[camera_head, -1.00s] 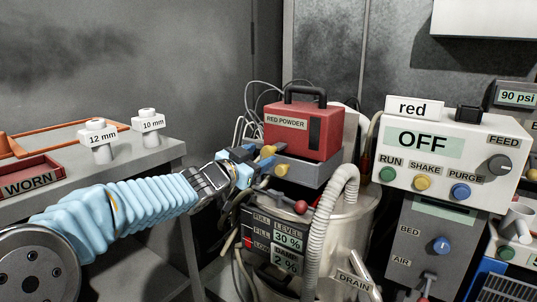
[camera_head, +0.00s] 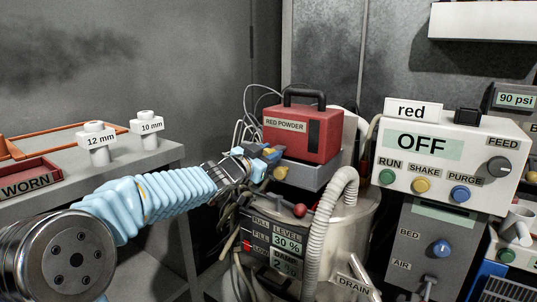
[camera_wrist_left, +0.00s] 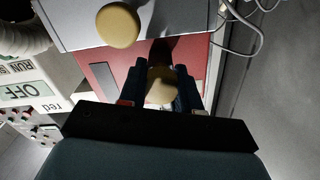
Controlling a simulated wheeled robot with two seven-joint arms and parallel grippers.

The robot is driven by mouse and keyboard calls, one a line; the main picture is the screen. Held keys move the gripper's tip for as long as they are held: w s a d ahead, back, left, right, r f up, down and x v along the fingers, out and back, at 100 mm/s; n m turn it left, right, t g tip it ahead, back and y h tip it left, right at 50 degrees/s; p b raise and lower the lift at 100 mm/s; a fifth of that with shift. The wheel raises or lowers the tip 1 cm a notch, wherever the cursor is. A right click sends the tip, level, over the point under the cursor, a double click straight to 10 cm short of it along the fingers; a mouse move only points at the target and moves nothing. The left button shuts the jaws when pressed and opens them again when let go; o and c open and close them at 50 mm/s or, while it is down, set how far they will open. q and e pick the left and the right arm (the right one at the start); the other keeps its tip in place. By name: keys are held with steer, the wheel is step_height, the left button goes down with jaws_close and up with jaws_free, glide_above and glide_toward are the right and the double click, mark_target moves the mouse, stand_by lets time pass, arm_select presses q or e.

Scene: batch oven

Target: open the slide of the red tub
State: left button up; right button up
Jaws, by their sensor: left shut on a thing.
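The red tub (camera_head: 324,140), labelled RED POWDER, with a black carry handle on top, stands on a grey base in the head view. My left gripper (camera_head: 264,153) is at the tub's left side. In the left wrist view its fingers (camera_wrist_left: 161,76) are shut on a yellow knob (camera_wrist_left: 160,90) in front of the tub's red wall (camera_wrist_left: 100,55). A second yellow knob (camera_head: 280,173) sits on the grey base (camera_head: 312,174), below the gripper, and also shows in the wrist view (camera_wrist_left: 117,25). The slide itself is hidden behind the gripper. My right gripper is out of view.
A white control box (camera_head: 450,160), display OFF, stands at the right. A ribbed grey hose (camera_head: 330,220) runs down in front of the vessel. A red ball knob (camera_head: 300,211) is below the base. The left bench (camera_head: 120,172) holds two white pieces and a red WORN tray.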

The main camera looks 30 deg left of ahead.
arm_select(q)
jaws_close()
steer(key=shift+s+r+p, duration=0.2)
steer(key=shift+s+p, duration=0.1)
steer(key=shift+p, duration=0.1)
steer(key=shift+s+f, duration=0.1)
steer(key=shift+s, duration=0.1)
steer(key=o, duration=1)
jaws_free()
steer(key=s, duration=0.4)
steer(key=s+p, duration=0.1)
steer(key=s, duration=0.4)
steer(key=s+a, duration=0.1)
steer(key=s, duration=0.3)
steer(key=shift+s+p, duration=0.3)
steer(key=shift+s, duration=0.05)
steer(key=shift+f, duration=0.1)
